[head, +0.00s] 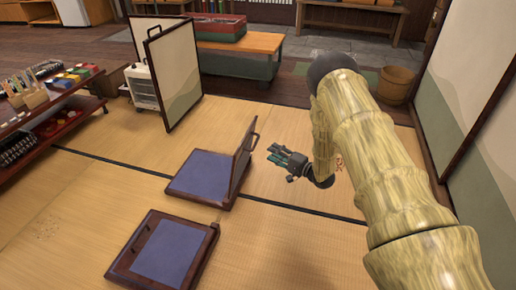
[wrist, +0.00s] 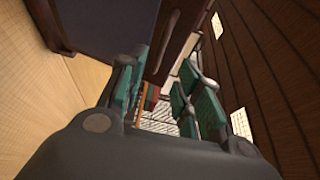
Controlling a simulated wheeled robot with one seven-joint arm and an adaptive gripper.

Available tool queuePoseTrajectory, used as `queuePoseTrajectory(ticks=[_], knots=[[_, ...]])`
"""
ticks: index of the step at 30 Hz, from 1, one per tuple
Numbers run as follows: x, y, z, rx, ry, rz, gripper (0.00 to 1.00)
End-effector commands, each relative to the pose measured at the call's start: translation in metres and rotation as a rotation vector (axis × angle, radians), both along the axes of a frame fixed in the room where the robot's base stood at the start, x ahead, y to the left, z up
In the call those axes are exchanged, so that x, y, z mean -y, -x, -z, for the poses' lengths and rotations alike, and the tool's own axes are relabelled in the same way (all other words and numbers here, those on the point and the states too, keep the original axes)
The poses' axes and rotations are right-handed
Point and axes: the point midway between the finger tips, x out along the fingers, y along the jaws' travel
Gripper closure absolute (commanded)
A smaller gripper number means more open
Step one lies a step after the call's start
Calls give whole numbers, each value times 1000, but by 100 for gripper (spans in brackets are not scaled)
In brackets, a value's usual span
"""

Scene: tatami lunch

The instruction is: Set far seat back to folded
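The far seat (head: 195,176) is a dark wooden floor chair with a blue cushion on the tatami. Its back (head: 243,158) stands up at the right side, leaning slightly outward, with a handle loop at its top. In the wrist view the back (wrist: 172,45) shows dark brown beyond the fingers. My gripper (head: 273,156) is just right of the back, pointing toward it, with a small gap seen from the head. Its teal-padded fingers are apart in the wrist view (wrist: 160,95), with nothing between them.
A near seat (head: 122,262) lies low and flat with a blue panel and no raised back. A folding screen (head: 175,75) and white heater (head: 143,88) stand behind. A shelf (head: 55,110) with goods is at left, a wooden bucket (head: 396,86) at back right. Tatami around the seats is clear.

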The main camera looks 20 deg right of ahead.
Motion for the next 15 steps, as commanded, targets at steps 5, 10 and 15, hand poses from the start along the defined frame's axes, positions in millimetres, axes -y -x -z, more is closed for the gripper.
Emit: queuePoseTrajectory(ticks=[5, 10, 15], knots=[[-16, -23, 4, 3, 3, -2, 66], [-32, -47, 4, 3, 3, -2, 66], [-45, -65, 4, 3, 3, -1, 66]])
